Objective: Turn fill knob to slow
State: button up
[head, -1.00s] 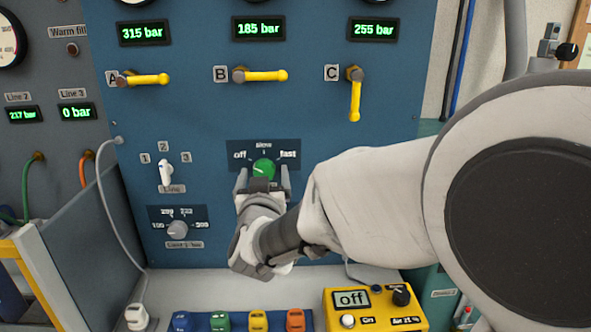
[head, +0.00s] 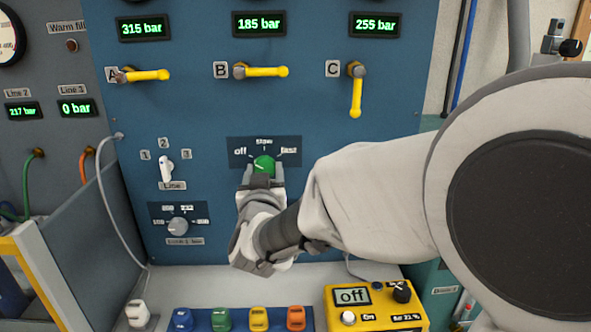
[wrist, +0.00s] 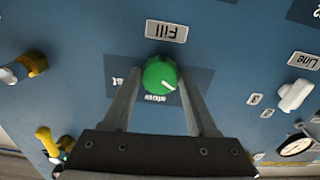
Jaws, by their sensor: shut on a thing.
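The green fill knob (head: 264,164) sits on a dark plate of the blue panel, with "off" at the left, "slow" at the top and "fast" at the right. It also shows in the wrist view (wrist: 160,75), upside down, under the "Fill" label (wrist: 166,31). Its white mark points to the off side of slow in the wrist view. My gripper (head: 264,172) is shut on the knob, one finger on each side. In the wrist view its fingertips (wrist: 161,73) flank the knob, and a finger hides the "off" word.
The white line selector (head: 166,169) and a limit knob (head: 178,227) are left of the fill knob. Yellow levers (head: 265,72) sit above. Below, a bench holds several coloured blocks (head: 258,318) and a yellow box (head: 372,308) reading off.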

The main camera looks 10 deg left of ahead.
jog(key=m+b, duration=0.9)
jog(key=m, duration=0.1)
jog(key=shift+f+b, duration=0.1)
jog(key=shift+b, duration=0.2)
jog(key=shift+m+b, duration=0.6)
jog(key=shift+m, duration=0.3)
jog(key=o, duration=1.4)
